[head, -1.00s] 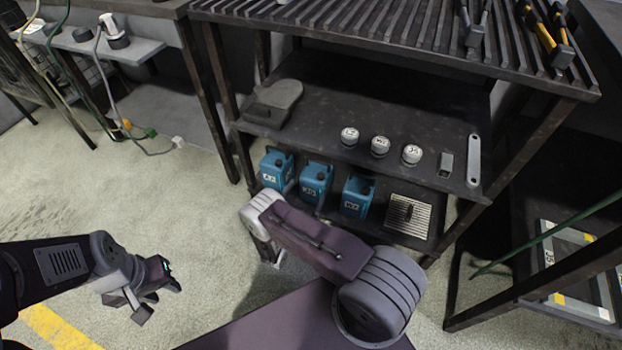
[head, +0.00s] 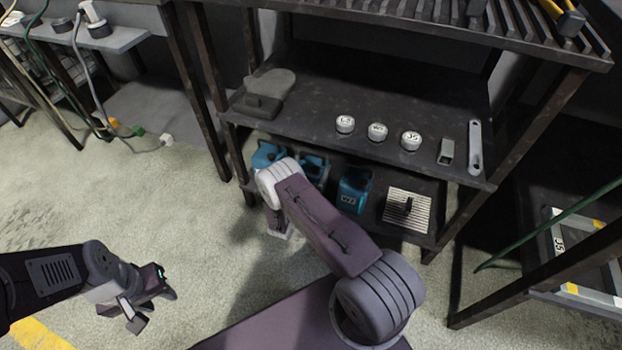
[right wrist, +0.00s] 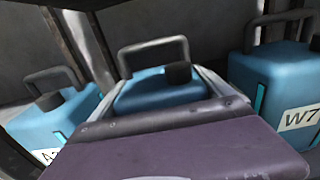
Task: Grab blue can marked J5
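Three blue cans with dark handles stand on the low shelf: the left can (head: 268,156), the middle can (head: 314,166) and the right can (head: 355,190). In the right wrist view the right can (right wrist: 270,80) reads W7, the left can (right wrist: 45,125) shows part of a label starting with A, and the middle can (right wrist: 160,93) has its front hidden by my gripper body. My right gripper (right wrist: 160,100) has its light fingers spread on either side of the middle can; contact is unclear. My left gripper (head: 150,312) is open and empty above the floor.
White round containers sit on the shelf above, one marked J5 (head: 411,140). A ribbed pale plate (head: 408,210) lies right of the cans. The upper shelf edge (head: 350,160) overhangs them. A dark table leg (head: 203,95) stands at left.

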